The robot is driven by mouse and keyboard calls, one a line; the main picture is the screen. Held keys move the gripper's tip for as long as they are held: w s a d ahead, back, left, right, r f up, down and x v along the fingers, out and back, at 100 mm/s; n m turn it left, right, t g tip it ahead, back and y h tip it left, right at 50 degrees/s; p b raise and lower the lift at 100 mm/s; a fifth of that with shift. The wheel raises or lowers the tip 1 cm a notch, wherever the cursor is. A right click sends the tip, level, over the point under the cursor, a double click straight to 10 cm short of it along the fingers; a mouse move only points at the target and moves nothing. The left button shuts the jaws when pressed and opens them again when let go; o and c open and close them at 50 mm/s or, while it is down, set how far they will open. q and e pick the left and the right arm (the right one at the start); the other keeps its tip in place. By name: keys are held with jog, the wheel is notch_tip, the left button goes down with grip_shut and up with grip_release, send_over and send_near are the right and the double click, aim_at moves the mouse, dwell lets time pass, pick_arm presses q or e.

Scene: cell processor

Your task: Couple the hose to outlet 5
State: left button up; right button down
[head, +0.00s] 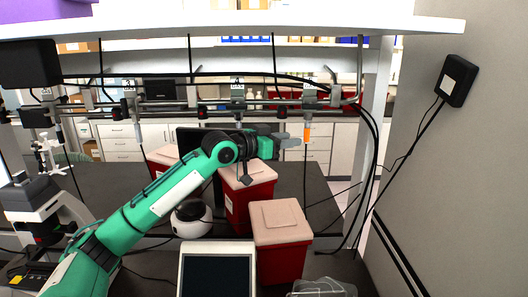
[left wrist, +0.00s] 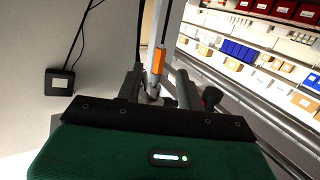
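The outlet row runs along a metal rail under the shelf; tags 3 and 4 are readable. The rightmost outlet (head: 309,101), whose tag is too small to read surely, has a grey stem with an orange band (head: 307,132) at its lower end. A thin dark line, possibly the hose (head: 305,175), hangs below it. My left gripper (head: 297,141) reaches in from the left, its fingertips beside the band. In the left wrist view my left gripper (left wrist: 160,90) has its fingers apart, with the orange-banded stem (left wrist: 157,62) between or just beyond them. My right gripper is out of view.
Red bins with pale lids (head: 281,222) stand below the gripper. A round white device (head: 192,218) and a monitor (head: 217,270) stand nearby. A microscope (head: 38,208) is at the left. Black cables hang at the right beside the wall box (head: 456,80).

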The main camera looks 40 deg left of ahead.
pick_arm(q)
jog(key=b+v, duration=0.4)
jog(key=v, duration=0.4)
jog(key=shift+s, duration=0.1)
jog(key=shift+f, duration=0.1)
dwell(0.8)
